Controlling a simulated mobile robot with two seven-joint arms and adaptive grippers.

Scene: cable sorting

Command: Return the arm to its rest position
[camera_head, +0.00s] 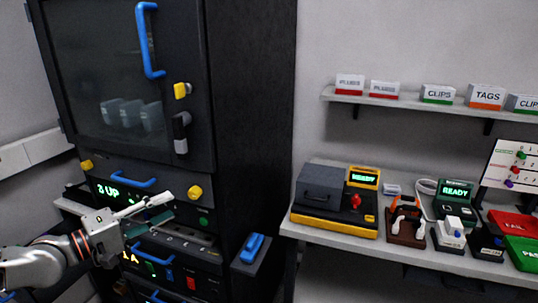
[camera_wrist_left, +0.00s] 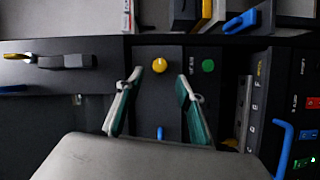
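My left arm (camera_head: 40,262) comes in from the left in the head view. Its gripper (camera_head: 166,205) is in front of the dark cabinet's lower drawers, fingers pointing right. In the left wrist view the gripper (camera_wrist_left: 160,80) shows two fingers with teal pads spread apart, with nothing held between them. Behind them is a dark panel with a yellow knob (camera_wrist_left: 160,65) and a green button (camera_wrist_left: 208,65). I cannot tell how close the fingertips are to the panel. My right arm and gripper are not in view.
The dark cabinet (camera_head: 250,100) has blue handles (camera_head: 148,40) and drawer fronts near the left gripper. A small box with a blue handle (camera_head: 253,248) stands at its lower right. A white bench (camera_head: 320,240) on the right carries several devices, below a shelf of labelled boxes.

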